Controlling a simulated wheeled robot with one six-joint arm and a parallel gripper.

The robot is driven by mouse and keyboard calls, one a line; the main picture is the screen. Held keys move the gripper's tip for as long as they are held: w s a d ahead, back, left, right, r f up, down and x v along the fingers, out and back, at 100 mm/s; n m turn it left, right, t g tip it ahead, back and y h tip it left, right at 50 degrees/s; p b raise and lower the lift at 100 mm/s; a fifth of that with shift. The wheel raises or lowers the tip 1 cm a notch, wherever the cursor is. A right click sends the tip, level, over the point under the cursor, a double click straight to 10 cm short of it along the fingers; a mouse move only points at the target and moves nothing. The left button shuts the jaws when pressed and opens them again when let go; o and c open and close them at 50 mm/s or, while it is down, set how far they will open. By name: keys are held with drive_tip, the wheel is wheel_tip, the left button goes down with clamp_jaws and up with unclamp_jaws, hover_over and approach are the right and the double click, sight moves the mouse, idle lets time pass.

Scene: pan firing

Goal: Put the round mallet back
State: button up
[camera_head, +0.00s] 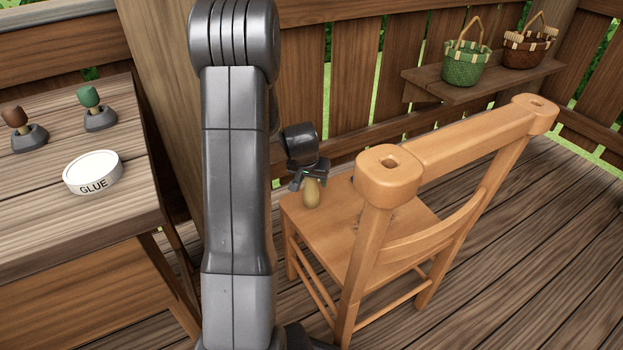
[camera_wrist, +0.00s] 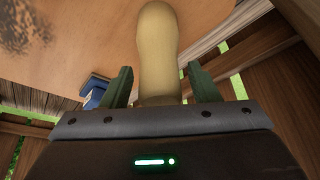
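A pale wooden rounded piece (camera_head: 311,193), which looks like the mallet or its handle, is over the front part of the chair seat (camera_head: 372,245) in the head view. I cannot tell whether it rests on the seat or is just above it. My gripper (camera_head: 311,176) is directly above it. In the wrist view, the pale piece (camera_wrist: 158,50) passes between my gripper's two green fingers (camera_wrist: 161,85), with a narrow gap on each side. The fingers appear open around it. The rest of the mallet is hidden by the gripper body.
The chair back (camera_head: 455,145) rises right of my gripper. A shelf (camera_head: 485,84) carries green (camera_head: 464,68) and brown baskets (camera_head: 525,50).

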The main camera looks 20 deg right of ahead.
drive_tip(key=shift+r+p, duration=0.25)
drive_tip(key=shift+p, duration=0.05)
drive_tip(key=p+v, duration=0.3)
drive_tip(key=v, duration=0.8)
drive_tip(key=shift+s+r, duration=0.15)
drive_tip(key=shift+r, duration=0.15)
drive_tip(key=shift+a, duration=0.1)
